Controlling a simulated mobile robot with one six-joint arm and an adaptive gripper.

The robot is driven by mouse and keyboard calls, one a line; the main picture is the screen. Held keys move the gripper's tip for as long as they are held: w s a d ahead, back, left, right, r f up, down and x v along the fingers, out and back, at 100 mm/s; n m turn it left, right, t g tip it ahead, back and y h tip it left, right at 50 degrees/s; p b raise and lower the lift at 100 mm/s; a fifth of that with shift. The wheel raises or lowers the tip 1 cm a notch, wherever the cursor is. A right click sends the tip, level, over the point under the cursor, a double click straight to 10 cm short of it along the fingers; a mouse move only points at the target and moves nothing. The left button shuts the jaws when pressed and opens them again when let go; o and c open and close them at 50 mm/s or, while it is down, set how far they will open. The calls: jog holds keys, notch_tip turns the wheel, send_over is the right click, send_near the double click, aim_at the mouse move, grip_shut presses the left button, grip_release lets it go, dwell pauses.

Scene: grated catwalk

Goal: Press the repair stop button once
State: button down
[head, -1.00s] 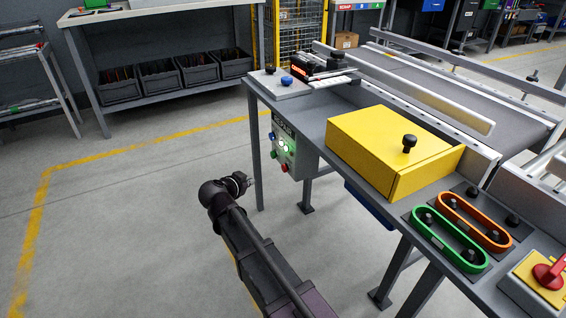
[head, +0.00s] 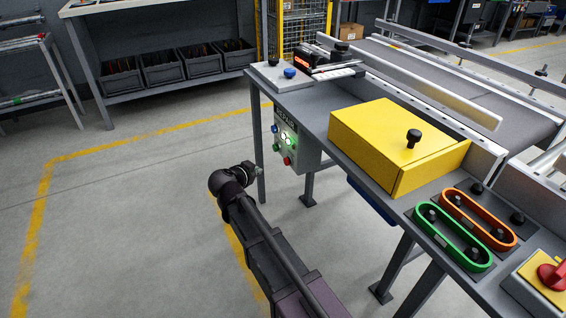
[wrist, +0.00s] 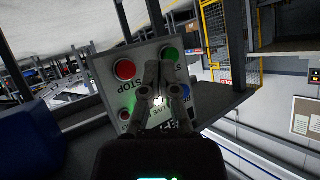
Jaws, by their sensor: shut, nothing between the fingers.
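The workbench (head: 318,118) holds a yellow box (head: 375,140), green (head: 452,243) and orange (head: 478,222) loops, and a red rotary switch (head: 553,275). A bench leg (head: 258,150) stands close to my gripper. Open floor lies to the left.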

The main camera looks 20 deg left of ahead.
jog(key=w+d, duration=0.4)
jog(key=w, duration=0.1)
jog(key=shift+w, duration=0.15)
jog(key=shift+w+d, duration=0.9)
jog(key=shift+w, duration=0.05)
dwell(3.4)
jog(key=shift+s, duration=0.1)
dwell(0.3)
jog(key=shift+s+a, duration=0.75)
jog(key=shift+s, duration=0.1)
jog(key=shift+s+a, duration=0.1)
jog(key=shift+s+a, duration=0.75)
jog(key=shift+s, duration=0.2)
jog(key=shift+s+a, duration=0.75)
jog(key=shift+s, duration=0.15)
